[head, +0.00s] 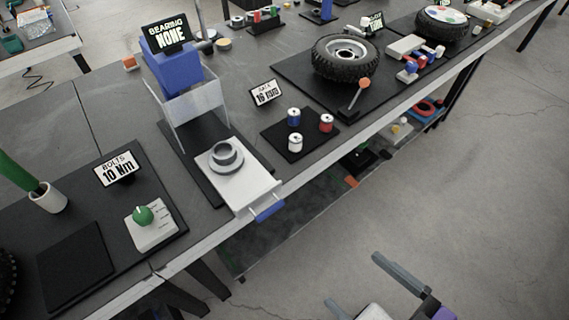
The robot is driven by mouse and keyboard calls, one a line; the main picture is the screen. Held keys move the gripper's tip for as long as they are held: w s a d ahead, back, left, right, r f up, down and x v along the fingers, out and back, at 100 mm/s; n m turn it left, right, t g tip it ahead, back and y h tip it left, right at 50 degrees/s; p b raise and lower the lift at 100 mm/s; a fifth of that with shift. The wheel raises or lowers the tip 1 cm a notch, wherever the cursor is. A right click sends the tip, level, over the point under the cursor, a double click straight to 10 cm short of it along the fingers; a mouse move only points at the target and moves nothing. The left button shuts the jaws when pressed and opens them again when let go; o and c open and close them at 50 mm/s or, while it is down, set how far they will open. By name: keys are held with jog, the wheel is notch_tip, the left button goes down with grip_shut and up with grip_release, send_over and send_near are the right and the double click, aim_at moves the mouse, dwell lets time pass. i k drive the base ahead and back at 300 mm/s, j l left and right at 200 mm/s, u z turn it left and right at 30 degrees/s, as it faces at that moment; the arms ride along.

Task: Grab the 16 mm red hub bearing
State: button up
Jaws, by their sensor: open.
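The red hub bearing (326,123) is a small red cylinder with a pale top, standing upright at the right of a black mat (272,132) on the workbench. A blue bearing (294,117) stands to its left, and a white bearing (295,142) stands nearer the bench's front edge. My gripper (353,281) is at the bottom right, over the floor in front of the bench, far from the bearings. Its two grey fingers are apart with nothing between them; its rear is cut off by the frame.
Left of the mat, a blue press (176,72) has a sign reading BEARING NONE and a clear guard; a white drawer-like tray (240,190) with a blue handle holds a grey ring part. A tyre (345,58) and an orange-knobbed lever (358,97) stand behind right.

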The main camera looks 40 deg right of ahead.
aim_at(326, 120)
jog(key=i+j+z, duration=0.1)
jog(key=i+j, duration=0.55)
jog(key=j, duration=0.2)
jog(key=z, duration=0.05)
